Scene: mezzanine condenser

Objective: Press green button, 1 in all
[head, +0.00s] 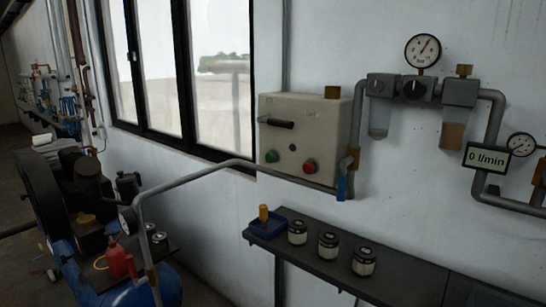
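The green button (272,156) is a small round button low on the left of the front face of a beige control box (327,122) on the wall. A red button (310,166) sits to its right on the same face, with a small dark knob (292,147) between and above them. A black handle (276,122) is above the green button. Nothing covers the green button. Neither of my grippers shows in the head view.
A grey pipe (215,165) runs in front of and below the box, with a blue-handled valve (342,187). A dark shelf (378,262) below holds several jars and a blue tray (267,230). A blue compressor (160,290) stands at the lower left.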

